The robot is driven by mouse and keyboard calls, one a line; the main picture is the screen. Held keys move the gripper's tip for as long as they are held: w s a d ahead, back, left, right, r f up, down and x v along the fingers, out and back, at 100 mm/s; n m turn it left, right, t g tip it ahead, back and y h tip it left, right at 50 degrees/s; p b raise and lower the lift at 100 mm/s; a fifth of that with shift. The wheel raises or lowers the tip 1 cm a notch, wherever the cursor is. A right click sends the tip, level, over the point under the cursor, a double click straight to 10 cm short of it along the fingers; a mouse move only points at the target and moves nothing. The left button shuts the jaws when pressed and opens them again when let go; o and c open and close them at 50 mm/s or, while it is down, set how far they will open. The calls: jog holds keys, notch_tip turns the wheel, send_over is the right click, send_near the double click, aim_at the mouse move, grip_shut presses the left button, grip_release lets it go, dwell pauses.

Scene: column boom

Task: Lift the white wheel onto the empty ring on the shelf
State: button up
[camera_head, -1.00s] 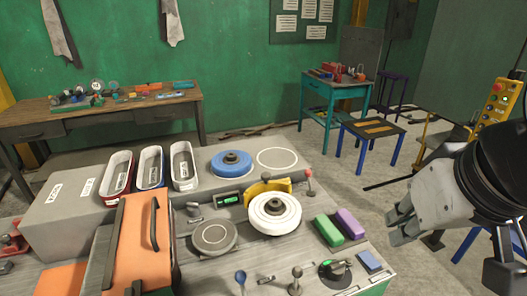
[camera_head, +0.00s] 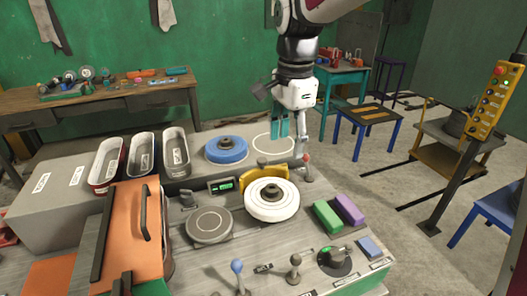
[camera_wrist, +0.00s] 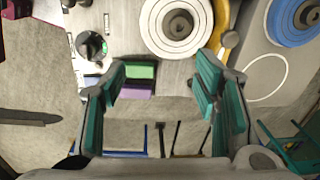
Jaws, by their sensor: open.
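The white wheel (camera_head: 257,205) lies flat on the machine top, its dark hub facing up, with a yellow curved piece (camera_head: 250,178) just behind it. The empty ring (camera_head: 284,144), a thin white outline, lies on the raised shelf (camera_head: 191,158) right of a blue wheel (camera_head: 226,149). My gripper (camera_head: 284,124) hangs over the far right of the shelf, near the ring in the picture. It is open and empty. In the wrist view its teal-padded fingers (camera_wrist: 165,95) stand wide apart, with the white wheel (camera_wrist: 155,33) ahead and the ring (camera_wrist: 268,85) to the right.
Green and purple blocks (camera_head: 328,215) lie right of the white wheel. A red-tipped lever (camera_head: 307,170) stands near the shelf's right end. A grey disc (camera_head: 209,225) lies left of the wheel. Levers (camera_head: 295,267) stand along the front. Several bins (camera_head: 141,156) line the left.

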jog(key=w+a+f+m, duration=0.2)
jog(key=w+a+f, duration=0.1)
jog(key=p, duration=0.1)
send_over(273, 188)
jog(key=shift+g, duration=0.4)
jog(key=f, duration=0.7)
jog(key=shift+s+a+f, duration=0.1)
jog(key=shift+s+f, duration=0.3)
jog(key=shift+w+f+p, duration=0.25)
jog(key=shift+f+p, duration=0.15)
jog(key=shift+f, duration=1.2)
jog(key=shift+w+f+p, duration=0.2)
jog(key=shift+f+p, duration=0.15)
jog(key=shift+f, duration=1.25)
grip_shut()
